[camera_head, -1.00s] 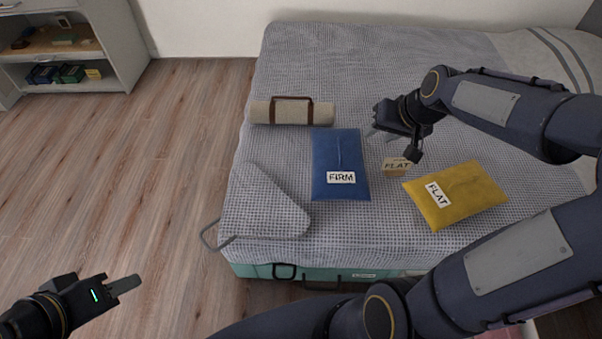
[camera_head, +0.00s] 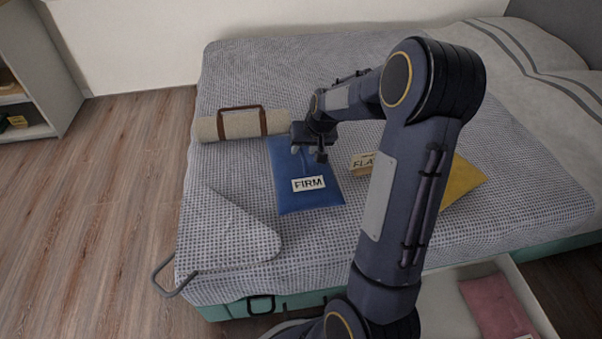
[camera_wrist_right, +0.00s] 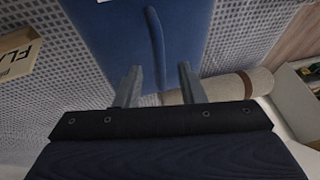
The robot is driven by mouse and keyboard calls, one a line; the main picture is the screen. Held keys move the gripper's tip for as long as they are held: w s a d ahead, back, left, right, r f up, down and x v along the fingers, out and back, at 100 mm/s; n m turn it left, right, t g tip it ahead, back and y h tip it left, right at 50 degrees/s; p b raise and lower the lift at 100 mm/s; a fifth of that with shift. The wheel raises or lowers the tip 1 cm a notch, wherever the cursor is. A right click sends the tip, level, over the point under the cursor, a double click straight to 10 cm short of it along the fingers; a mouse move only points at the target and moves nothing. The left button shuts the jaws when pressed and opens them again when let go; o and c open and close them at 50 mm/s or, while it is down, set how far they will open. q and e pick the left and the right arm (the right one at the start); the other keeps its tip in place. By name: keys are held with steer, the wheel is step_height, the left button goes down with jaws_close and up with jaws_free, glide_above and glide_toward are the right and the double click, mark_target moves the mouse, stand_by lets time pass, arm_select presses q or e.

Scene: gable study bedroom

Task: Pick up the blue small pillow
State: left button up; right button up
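The blue small pillow (camera_head: 306,195) lies flat on the bed, with a white "FIRM" label near its front edge. My right gripper (camera_head: 309,150) is over the pillow's back part, pointing down. In the right wrist view, the gripper (camera_wrist_right: 160,85) has its two fingers apart with nothing held between them. The blue pillow (camera_wrist_right: 185,35) and its raised seam show ahead of the fingers; I cannot tell whether the fingertips touch it. My left gripper is not in view.
A beige roll with brown straps (camera_head: 215,125) lies behind the pillow. A cardboard "FLAT" tag (camera_head: 362,164) and a yellow pillow (camera_head: 463,183), partly hidden by my right arm, are to the right. An open drawer (camera_head: 537,304) holds a pink item.

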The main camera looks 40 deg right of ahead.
steer(key=shift+w+f, duration=0.2)
steer(key=shift+f, duration=0.35)
steer(key=shift+r, duration=0.1)
jaws_close()
